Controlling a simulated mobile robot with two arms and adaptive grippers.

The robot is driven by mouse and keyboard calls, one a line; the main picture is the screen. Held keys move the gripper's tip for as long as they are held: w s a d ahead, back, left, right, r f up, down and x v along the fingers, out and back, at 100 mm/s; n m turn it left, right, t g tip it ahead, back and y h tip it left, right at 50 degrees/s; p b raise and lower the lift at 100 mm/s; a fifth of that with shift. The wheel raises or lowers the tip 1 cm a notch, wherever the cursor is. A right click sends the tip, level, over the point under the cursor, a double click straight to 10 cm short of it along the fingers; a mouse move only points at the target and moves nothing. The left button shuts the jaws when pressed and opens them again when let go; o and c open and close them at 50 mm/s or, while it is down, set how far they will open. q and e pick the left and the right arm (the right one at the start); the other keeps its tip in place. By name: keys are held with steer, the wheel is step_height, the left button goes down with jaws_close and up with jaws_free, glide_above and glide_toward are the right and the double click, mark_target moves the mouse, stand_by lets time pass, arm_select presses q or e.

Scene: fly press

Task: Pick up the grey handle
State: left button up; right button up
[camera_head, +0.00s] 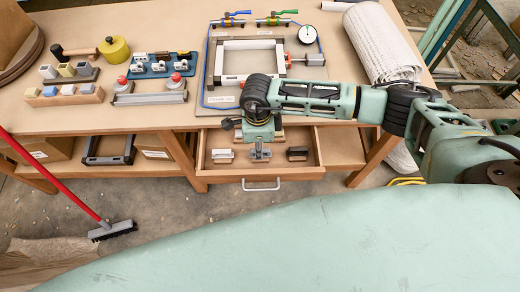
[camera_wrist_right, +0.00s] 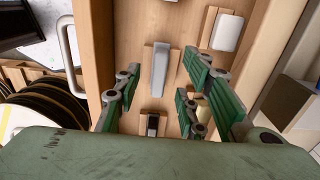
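The grey handle (camera_wrist_right: 160,72) lies on a pale wooden base in the open drawer (camera_head: 214,175). In the head view the right gripper (camera_head: 259,136) hangs just above the handle. My left gripper is in neither view.
A white handle (camera_wrist_right: 227,32) and a black handle (camera_wrist_right: 152,123) flank the grey one. The drawer has a metal pull (camera_head: 261,187). Above is the workbench (camera_head: 150,122) with a white frame (camera_head: 230,78) and a paper roll (camera_head: 384,43). A red broom (camera_head: 60,185) leans at left.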

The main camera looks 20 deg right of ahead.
steer(key=shift+s+f, duration=0.1)
steer(key=shift+f, duration=1.35)
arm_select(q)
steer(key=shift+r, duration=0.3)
arm_select(e)
steer(key=shift+c, duration=0.3)
steer(key=c, duration=0.9)
steer(key=shift+o, duration=0.2)
